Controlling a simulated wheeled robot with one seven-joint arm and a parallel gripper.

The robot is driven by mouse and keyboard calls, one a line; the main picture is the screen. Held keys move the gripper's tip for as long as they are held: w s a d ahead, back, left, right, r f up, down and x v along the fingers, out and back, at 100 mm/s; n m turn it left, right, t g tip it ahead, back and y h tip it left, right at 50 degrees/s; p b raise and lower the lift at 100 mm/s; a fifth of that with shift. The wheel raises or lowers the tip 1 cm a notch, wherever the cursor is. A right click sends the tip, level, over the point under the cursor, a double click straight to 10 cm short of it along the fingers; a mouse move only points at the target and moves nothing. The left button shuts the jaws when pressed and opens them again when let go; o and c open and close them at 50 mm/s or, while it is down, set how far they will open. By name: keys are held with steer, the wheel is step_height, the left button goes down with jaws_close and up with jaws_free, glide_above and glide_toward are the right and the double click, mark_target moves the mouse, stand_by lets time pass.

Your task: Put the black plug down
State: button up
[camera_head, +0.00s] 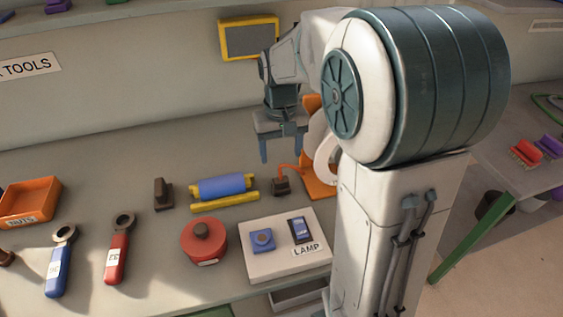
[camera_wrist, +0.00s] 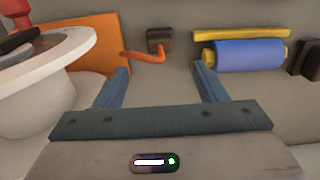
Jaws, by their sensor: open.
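The dark plug (camera_head: 281,187) rests on the workbench, with a bent orange cord running from it to an orange upright piece (camera_head: 318,185). It also shows at the top middle of the wrist view (camera_wrist: 159,40), in line with the gap between my fingers. My gripper (camera_head: 282,158) is open and empty, pointing down above and behind the plug in the head view. In the wrist view both blue fingers (camera_wrist: 161,69) are spread apart, and nothing is between them. The fingers look clear of the plug.
Left of the plug lie a blue roller (camera_head: 222,186) with yellow rails and a small brown block (camera_head: 162,194). A red round piece (camera_head: 204,240) and the LAMP panel (camera_head: 265,262) are in front. A white disc (camera_wrist: 45,62) stands close to one finger.

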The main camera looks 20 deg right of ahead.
steer(key=s+r+t, duration=0.1)
steer(key=s+t, duration=0.1)
steer(key=s, duration=1.4)
steer(key=shift+s+t, duration=0.35)
steer(key=shift+t, duration=0.05)
steer(key=shift+c, duration=0.4)
